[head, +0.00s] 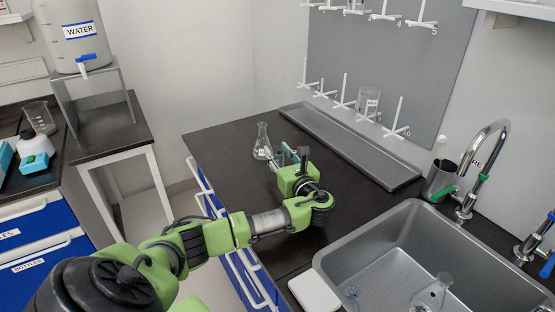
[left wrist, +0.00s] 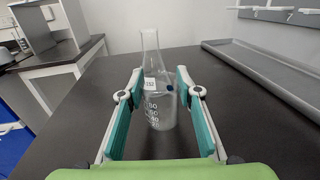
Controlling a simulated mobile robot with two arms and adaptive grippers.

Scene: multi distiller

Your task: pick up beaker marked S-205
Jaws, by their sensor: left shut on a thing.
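A clear conical flask (head: 262,143) stands upright on the dark bench. I cannot tell which vessel is marked S-205. My right gripper is not in view.
A grey tray (head: 345,145) lies along the wall below the pegboard (head: 400,60). A steel sink (head: 400,250) with a faucet (head: 490,150) and glassware in it is at the right. A water tank (head: 72,35) stands on a stand at the left. The bench left of the tray is mostly clear.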

